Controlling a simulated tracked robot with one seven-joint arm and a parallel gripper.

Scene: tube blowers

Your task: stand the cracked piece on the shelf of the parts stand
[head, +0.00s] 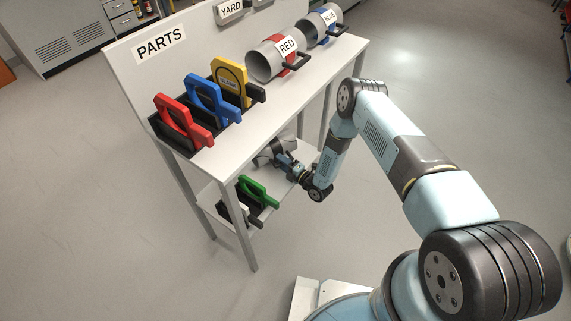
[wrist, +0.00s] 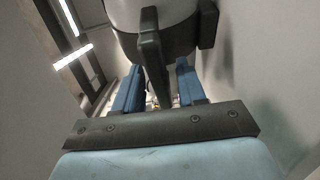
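The parts stand has a top board (head: 285,92) and a lower shelf (head: 212,194). A grey tube piece (head: 264,158) with dark parts is at the far right end of that shelf, partly hidden by my gripper (head: 283,163); I take it for the cracked piece. In the wrist view the piece shows as a pale round body (wrist: 177,12) with a dark band and black handle (wrist: 155,55). My gripper's blue fingers (wrist: 160,88) stand either side of the handle, with narrow gaps visible. The crack is not visible. I cannot tell whether the piece's underside touches the shelf.
Red (head: 175,120), blue (head: 208,98) and yellow (head: 232,80) framed parts and RED (head: 270,62) and BLUE (head: 315,30) tubes are on top.

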